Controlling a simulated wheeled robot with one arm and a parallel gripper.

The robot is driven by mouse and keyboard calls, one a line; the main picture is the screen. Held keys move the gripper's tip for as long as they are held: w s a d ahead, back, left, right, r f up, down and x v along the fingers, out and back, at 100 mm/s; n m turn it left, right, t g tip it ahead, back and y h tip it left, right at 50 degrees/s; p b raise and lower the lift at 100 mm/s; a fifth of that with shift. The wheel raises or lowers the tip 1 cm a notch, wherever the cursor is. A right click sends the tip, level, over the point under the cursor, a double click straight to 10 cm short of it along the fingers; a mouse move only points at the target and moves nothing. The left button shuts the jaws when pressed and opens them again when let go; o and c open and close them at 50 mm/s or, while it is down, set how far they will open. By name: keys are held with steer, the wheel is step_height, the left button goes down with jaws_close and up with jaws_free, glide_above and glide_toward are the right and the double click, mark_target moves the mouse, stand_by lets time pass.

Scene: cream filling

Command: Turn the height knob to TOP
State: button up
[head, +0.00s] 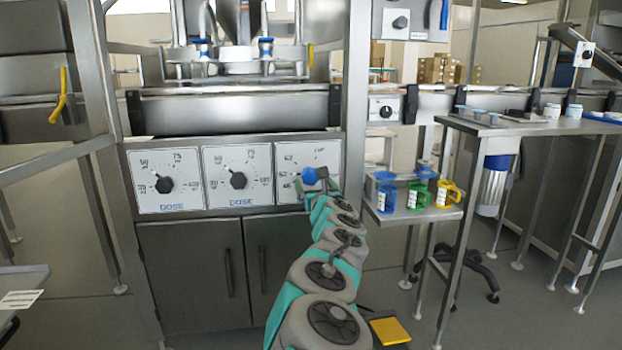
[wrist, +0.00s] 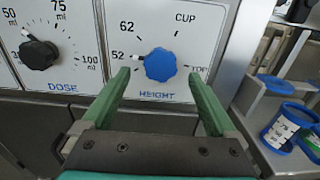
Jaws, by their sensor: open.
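The height knob (wrist: 160,65) is blue and sits on a white dial panel marked HEIGHT in the wrist view. Gaps show between the fingers and the knob. In the head view the knob (head: 310,176) shows beyond my gripper (head: 318,188), and my arm hides part of the height panel.
Two black DOSE knobs (head: 164,185) (head: 238,180) sit on panels to the left. Steel cabinet doors (head: 190,270) are below. At right, a small shelf (head: 405,212) holds blue, green and yellow handled items. A steel table (head: 540,125) stands farther right.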

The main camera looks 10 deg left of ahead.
mark_target(311, 177)
steer(key=x, duration=0.3)
steer(key=shift+w+a+f, duration=0.1)
steer(key=shift+w+a, duration=0.05)
steer(key=shift+w, duration=0.65)
steer(key=shift+w+a, duration=0.15)
steer(key=c, duration=1.4)
steer(key=shift+o, duration=0.2)
